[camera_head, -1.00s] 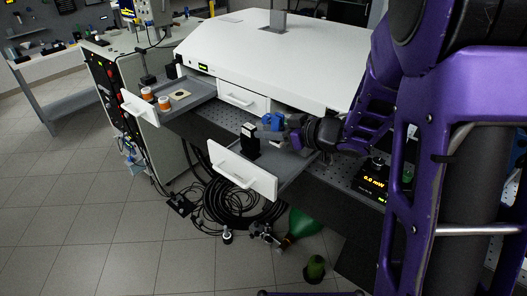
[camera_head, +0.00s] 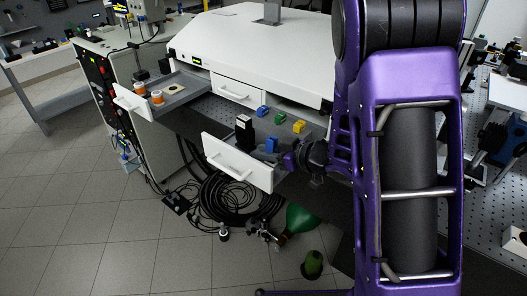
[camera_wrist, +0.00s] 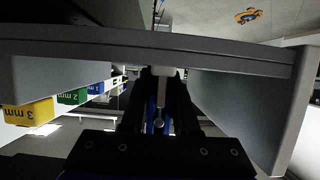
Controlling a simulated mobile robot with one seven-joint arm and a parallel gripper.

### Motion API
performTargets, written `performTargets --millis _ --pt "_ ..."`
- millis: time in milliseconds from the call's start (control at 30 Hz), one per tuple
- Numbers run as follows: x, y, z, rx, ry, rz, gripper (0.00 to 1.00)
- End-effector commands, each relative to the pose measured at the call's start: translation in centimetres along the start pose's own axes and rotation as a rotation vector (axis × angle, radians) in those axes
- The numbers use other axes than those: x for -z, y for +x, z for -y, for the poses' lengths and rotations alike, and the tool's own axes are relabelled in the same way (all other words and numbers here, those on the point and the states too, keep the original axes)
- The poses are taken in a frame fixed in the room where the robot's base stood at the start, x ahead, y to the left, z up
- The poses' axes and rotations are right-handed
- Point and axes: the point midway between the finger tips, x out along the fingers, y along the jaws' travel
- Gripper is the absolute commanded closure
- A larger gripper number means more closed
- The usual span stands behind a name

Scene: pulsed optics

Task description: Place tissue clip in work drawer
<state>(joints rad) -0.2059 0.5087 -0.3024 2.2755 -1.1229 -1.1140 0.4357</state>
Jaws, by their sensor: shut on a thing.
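The work drawer (camera_head: 228,166), grey inside with a white handled front, stands pulled out under the white bench unit. My gripper (camera_head: 274,147) is at its right side, low at the drawer. In the wrist view my gripper (camera_wrist: 159,110) has black fingers shut on a small part with blue sides and a pale metal middle, which I take to be the tissue clip (camera_wrist: 159,123). Grey drawer walls (camera_wrist: 240,62) lie ahead of and beside the fingers. I cannot tell whether the clip touches the drawer floor. A black box (camera_head: 244,131) stands upright in the drawer.
Another open drawer (camera_head: 203,83) at left holds orange-and-white containers (camera_head: 157,97). Coiled black cables (camera_head: 225,205) lie on the floor.

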Motion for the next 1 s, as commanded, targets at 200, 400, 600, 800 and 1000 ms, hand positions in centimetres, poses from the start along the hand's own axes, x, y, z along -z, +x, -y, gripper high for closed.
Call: performTargets --millis 200,400,600,800,1000 --pt "-0.2 0.1 0.0 0.0 0.0 0.0 0.43" --pt "-0.2 0.1 0.0 0.0 0.0 0.0 0.41" --pt "0.3 -0.3 -0.1 -0.001 0.001 0.0 0.41" --pt "0.3 -4.0 -0.2 -0.006 0.001 -0.002 0.41" --pt "0.3 -8.3 -0.2 -0.006 0.002 -0.002 0.41"
